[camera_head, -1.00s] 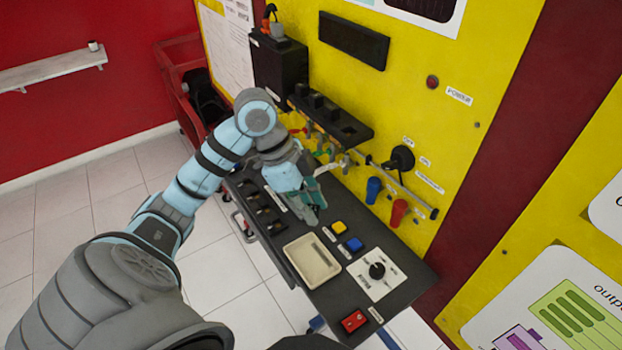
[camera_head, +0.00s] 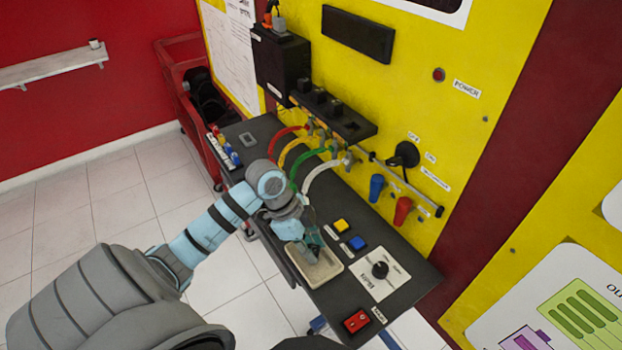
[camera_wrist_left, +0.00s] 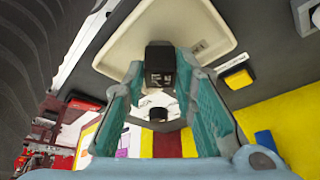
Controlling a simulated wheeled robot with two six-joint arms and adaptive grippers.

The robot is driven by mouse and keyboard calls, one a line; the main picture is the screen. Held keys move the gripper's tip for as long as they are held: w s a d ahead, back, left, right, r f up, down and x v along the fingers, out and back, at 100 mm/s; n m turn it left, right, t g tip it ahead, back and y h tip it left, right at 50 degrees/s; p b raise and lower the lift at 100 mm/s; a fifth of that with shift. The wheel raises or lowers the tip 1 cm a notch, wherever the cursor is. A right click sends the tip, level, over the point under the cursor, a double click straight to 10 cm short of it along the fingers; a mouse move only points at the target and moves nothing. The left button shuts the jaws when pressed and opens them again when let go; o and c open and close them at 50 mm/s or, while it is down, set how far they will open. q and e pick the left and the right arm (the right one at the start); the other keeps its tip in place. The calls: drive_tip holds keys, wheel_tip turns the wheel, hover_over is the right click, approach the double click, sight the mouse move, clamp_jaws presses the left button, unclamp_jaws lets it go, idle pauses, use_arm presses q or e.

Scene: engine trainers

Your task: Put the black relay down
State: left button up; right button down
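The black relay (camera_wrist_left: 160,66) is a small dark block with faint light print, seen in the left wrist view between the two teal fingertips. My left gripper (camera_wrist_left: 158,72) is shut on it, with a finger against each side. The relay is over the cream tray (camera_wrist_left: 112,58); I cannot tell whether it touches the tray floor. In the head view my left gripper (camera_head: 312,250) points down over the far part of the same tray (camera_head: 322,277), and the relay is hidden by the fingers. My right gripper is not in view.
Right of the tray are a yellow button (camera_head: 341,226), a blue button (camera_head: 357,243) and a white panel with a black knob (camera_head: 380,269). A red switch (camera_head: 356,320) is at the near end. Coloured cables (camera_head: 325,168) arch behind the gripper, below the yellow board (camera_head: 420,90).

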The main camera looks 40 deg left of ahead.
use_arm(q)
drive_tip(key=shift+o, duration=1.4)
drive_tip(key=shift+r, duration=0.2)
drive_tip(key=v, duration=1.2)
drive_tip(key=shift+p, duration=0.45)
